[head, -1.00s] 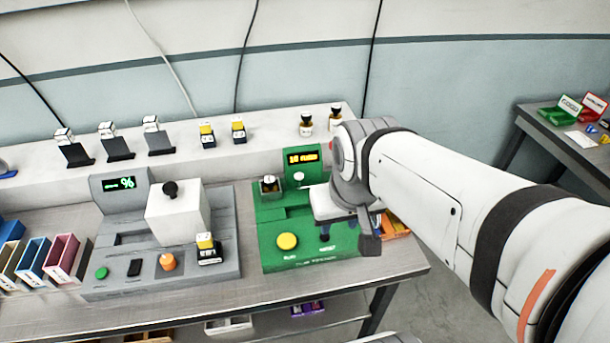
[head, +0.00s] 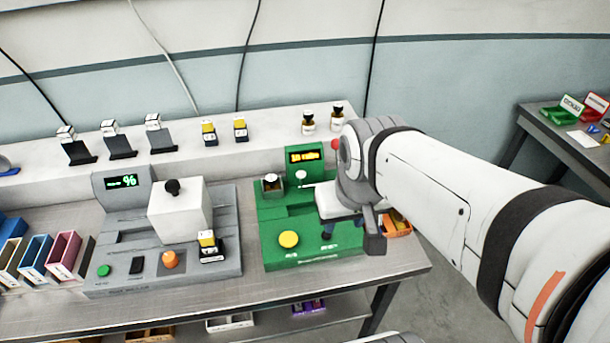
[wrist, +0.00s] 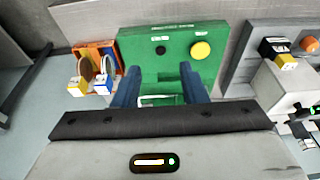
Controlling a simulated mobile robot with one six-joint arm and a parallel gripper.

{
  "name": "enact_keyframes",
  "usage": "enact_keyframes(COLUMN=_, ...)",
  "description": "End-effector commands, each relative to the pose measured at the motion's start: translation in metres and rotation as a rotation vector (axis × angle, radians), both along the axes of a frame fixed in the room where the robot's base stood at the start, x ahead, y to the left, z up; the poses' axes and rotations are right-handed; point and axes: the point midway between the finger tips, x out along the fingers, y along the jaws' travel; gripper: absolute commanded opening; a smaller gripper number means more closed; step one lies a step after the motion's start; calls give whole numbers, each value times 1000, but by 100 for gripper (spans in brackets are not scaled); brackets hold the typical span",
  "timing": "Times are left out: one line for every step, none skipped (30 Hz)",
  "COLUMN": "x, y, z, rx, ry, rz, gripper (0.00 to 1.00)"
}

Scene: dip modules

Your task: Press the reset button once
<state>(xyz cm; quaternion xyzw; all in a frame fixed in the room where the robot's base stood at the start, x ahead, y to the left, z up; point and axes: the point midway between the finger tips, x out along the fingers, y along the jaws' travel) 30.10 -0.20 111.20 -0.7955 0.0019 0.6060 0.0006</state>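A green station (head: 270,240) stands on the bench with a lit display (head: 304,156), a big yellow button (head: 288,239) and a small dark button (head: 326,236) to its right. The labels below the buttons are too blurred to read, so I cannot tell which one is reset. In the wrist view the dark button (wrist: 160,50) and yellow button (wrist: 201,50) are both clear of my fingers. My gripper (wrist: 158,85) is over the station, its two blue fingers apart with nothing between them. In the head view my arm hides the station's right part.
A grey station (head: 140,280) with green, black and orange controls is left of the green one. An orange bin (head: 397,226) sits at its right. A red-tipped lever (head: 336,145) stands near my wrist. Bottles (head: 308,124) and holders (head: 119,143) line the back shelf.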

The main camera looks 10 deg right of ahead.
Motion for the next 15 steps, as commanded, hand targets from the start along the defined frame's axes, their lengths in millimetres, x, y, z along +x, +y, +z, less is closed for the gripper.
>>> enact_keyframes(x=0, y=0, z=0, rx=0, ry=0, rz=0, gripper=34)
enact_keyframes(x=0, y=0, z=0, rx=0, ry=0, rz=0, gripper=32)
enact_keyframes(x=0, y=0, z=0, rx=0, ry=0, rz=0, gripper=28)
enact_keyframes(x=0, y=0, z=0, rx=0, ry=0, rz=0, gripper=26)
enact_keyframes(x=0, y=0, z=0, rx=0, ry=0, rz=0, gripper=24)
enact_keyframes(x=0, y=0, z=0, rx=0, ry=0, rz=0, gripper=20)
enact_keyframes(x=0, y=0, z=0, rx=0, ry=0, rz=0, gripper=18)
enact_keyframes(x=0, y=0, z=0, rx=0, ry=0, rz=0, gripper=15)
enact_keyframes(x=0, y=0, z=0, rx=0, ry=0, rz=0, gripper=12)
enact_keyframes(x=0, y=0, z=0, rx=0, ry=0, rz=0, gripper=10)
enact_keyframes(x=0, y=0, z=0, rx=0, ry=0, rz=0, gripper=7)
enact_keyframes(x=0, y=0, z=0, rx=0, ry=0, rz=0, gripper=4)
enact_keyframes(x=0, y=0, z=0, rx=0, ry=0, rz=0, gripper=1)
enact_keyframes(x=0, y=0, z=0, rx=0, ry=0, rz=0, gripper=0)
enact_keyframes(x=0, y=0, z=0, rx=0, ry=0, rz=0, gripper=0)
